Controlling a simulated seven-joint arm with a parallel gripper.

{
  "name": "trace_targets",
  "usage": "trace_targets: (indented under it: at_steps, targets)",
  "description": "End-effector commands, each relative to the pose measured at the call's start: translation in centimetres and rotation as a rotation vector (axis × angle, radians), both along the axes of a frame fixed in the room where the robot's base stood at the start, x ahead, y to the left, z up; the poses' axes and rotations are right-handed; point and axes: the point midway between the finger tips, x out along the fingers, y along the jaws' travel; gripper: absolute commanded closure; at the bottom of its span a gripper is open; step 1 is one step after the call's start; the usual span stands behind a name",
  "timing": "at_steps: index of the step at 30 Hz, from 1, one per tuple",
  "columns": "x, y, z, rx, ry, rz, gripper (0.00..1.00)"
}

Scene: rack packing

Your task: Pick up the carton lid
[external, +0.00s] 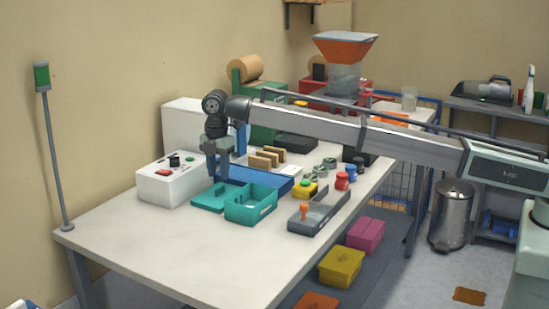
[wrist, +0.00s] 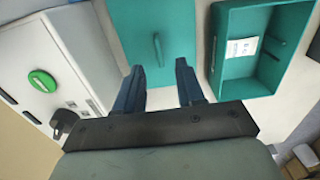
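The carton lid (wrist: 150,32) is a flat teal panel with a thin raised grip strip in its middle. In the external view the lid (external: 208,201) lies on the table, left of the open teal carton (external: 252,205). The carton also shows in the wrist view (wrist: 272,78), with a white label inside. My gripper (wrist: 160,82) is open, its two dark blue fingers apart with nothing between them. In the external view my gripper (external: 218,178) points down above the lid. The wrist view shows the grip strip ahead of the gap between the fingers.
A white control box (external: 172,180) with buttons stands close left of the lid. A blue tray (external: 262,178) lies behind the carton. A grey device with an orange knob (external: 318,212) sits right of the carton. The table's front (external: 180,262) is clear.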

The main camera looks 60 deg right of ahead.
Motion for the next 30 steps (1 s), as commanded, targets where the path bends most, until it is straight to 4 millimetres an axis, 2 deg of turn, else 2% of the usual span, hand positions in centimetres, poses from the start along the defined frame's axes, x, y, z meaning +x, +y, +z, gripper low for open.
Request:
trace_targets:
  at_steps: [5,12,21,30]
  targets:
    - [0.0,-0.2,-1.3,-0.001,0.001,0.0,0.62]
    - [0.0,-0.3,-4.4,-0.001,0.001,0.0,0.62]
    - [0.1,-0.3,-5.0,0.0,-0.001,0.0,0.62]
    - [0.1,-0.3,-5.0,0.0,0.0,0.0,0.9]
